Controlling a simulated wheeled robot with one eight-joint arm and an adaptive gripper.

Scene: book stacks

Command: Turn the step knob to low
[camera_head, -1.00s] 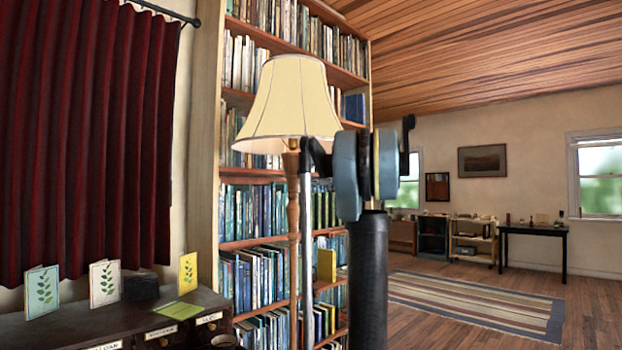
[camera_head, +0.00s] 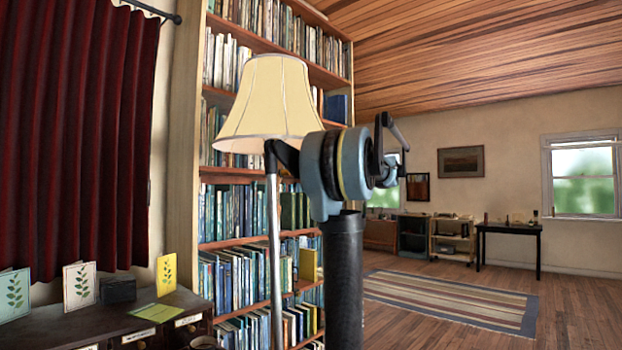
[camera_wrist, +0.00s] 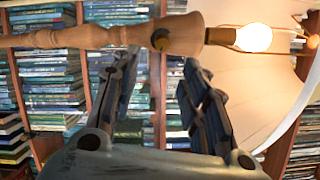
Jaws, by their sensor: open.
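A floor lamp with a cream shade (camera_head: 268,108) stands before the bookshelf in the head view. In the wrist view its turned wooden stem (camera_wrist: 70,37) runs sideways across the top, with a lit bulb (camera_wrist: 253,38) at the right. A small round knob (camera_wrist: 161,40) sits on the stem, left of the bulb; its setting cannot be read. My gripper (camera_wrist: 160,62) is open and empty, its two fingers pointing at the stem on either side of the knob's line. Whether the fingertips touch the stem cannot be told. The head view does not show my fingers.
A tall bookshelf (camera_head: 228,215) stands close behind the lamp. A dark cabinet (camera_head: 110,325) with cards on top is at the lower left, below a red curtain (camera_head: 75,140). Open floor with a striped rug (camera_head: 450,300) lies to the right.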

